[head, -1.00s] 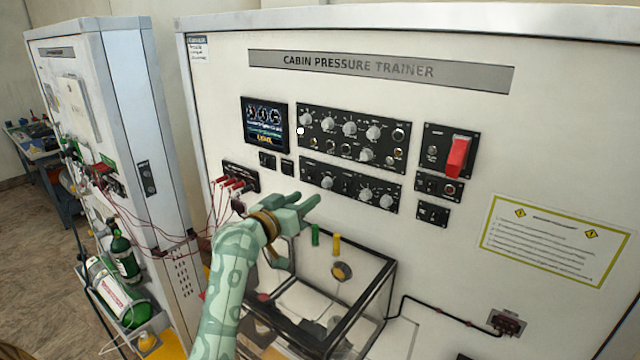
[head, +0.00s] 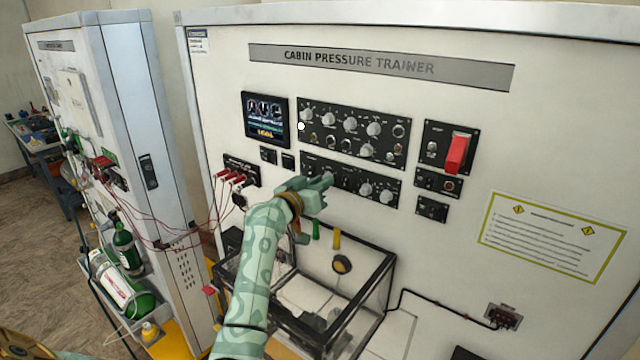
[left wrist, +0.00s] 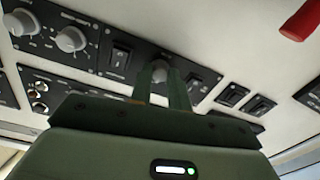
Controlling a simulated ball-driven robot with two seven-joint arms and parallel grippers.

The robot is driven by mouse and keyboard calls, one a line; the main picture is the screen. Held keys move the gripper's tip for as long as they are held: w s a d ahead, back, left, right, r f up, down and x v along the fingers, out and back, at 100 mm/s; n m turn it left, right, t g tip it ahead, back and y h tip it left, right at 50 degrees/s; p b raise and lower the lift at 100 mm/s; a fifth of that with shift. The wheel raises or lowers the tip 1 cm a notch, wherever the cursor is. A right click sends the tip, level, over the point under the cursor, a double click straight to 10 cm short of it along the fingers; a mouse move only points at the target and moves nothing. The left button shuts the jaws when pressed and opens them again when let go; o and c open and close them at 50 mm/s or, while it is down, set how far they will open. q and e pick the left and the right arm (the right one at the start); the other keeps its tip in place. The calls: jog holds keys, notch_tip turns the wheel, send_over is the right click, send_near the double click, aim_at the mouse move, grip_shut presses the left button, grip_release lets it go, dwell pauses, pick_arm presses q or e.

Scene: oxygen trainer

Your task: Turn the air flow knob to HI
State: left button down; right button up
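The lower black control panel (head: 345,180) on the cabin pressure trainer carries grey knobs and switches. Its labels are too small to read. My left gripper (head: 326,180) is at the left end of this panel and covers most of the leftmost knob. In the left wrist view my left gripper's two fingers (left wrist: 162,78) stand apart, with that grey knob (left wrist: 161,70) showing between their tips. Whether they touch it I cannot tell. Two more grey knobs (head: 375,192) sit to the right on the same panel. My right gripper is not in view.
An upper knob panel (head: 350,133) and a lit display (head: 265,120) are above. A red switch cover (head: 457,154) is to the right. Red cables (head: 200,225) hang at left.

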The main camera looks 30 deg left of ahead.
pick_arm(q)
jog(key=m+b, duration=0.3)
jog(key=m, duration=0.7)
jog(key=shift+a, duration=0.1)
dwell(0.3)
dwell(0.4)
jog(key=c, duration=1.3)
grip_release()
jog(key=shift+s, duration=0.1)
